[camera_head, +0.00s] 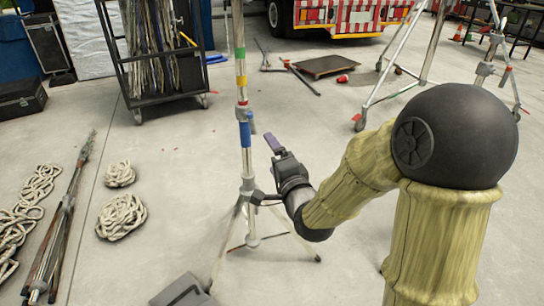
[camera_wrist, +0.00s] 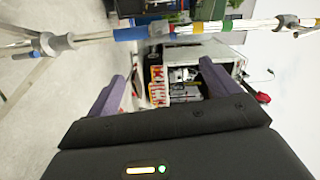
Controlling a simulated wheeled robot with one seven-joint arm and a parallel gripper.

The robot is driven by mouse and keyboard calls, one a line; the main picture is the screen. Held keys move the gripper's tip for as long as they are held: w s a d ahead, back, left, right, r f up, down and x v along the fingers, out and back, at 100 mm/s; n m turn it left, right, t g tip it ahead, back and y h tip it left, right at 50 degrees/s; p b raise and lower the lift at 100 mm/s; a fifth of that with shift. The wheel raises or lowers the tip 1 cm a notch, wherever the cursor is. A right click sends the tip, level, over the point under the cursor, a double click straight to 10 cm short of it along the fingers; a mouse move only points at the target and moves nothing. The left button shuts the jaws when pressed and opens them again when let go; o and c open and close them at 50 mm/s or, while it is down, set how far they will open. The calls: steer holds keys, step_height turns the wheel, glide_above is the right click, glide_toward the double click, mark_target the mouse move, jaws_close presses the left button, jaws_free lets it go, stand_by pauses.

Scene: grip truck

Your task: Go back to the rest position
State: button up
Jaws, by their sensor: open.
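My gripper (camera_head: 272,146) is at the end of my bent arm, in the middle of the head view, close to a tripod stand (camera_head: 243,100) with blue, red, yellow and green bands. In the wrist view my gripper (camera_wrist: 165,88) shows two purple fingers spread wide with nothing between them. The stand's pole (camera_wrist: 185,29) crosses the top of the wrist view, beyond the fingertips. I cannot tell from the head view exactly how far the fingers are from the pole.
Rope coils (camera_head: 122,216) and a bundle of poles (camera_head: 62,225) lie on the floor at left. A wheeled rack (camera_head: 163,85) stands behind. A truck (camera_head: 352,15) is at the back. Another metal stand (camera_head: 405,50) is at right.

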steer(key=shift+d+f, duration=0.1)
steer(key=s+d+f+n+g+h+p, duration=0.2)
steer(key=s+d+f+n+g+h, duration=0.35)
steer(key=d+f+n+g, duration=0.2)
steer(key=s+d+f+n+g+p, duration=0.2)
steer(key=s+d+n+g, duration=0.4)
steer(key=s, duration=0.8)
step_height(320, 180, up, 37)
steer(key=m+p, duration=0.1)
steer(key=p, duration=3.6)
steer(key=shift+w+d+r+g+h, duration=0.2)
steer(key=shift+w+d+g+h, duration=0.15)
steer(key=shift+d+h, duration=0.1)
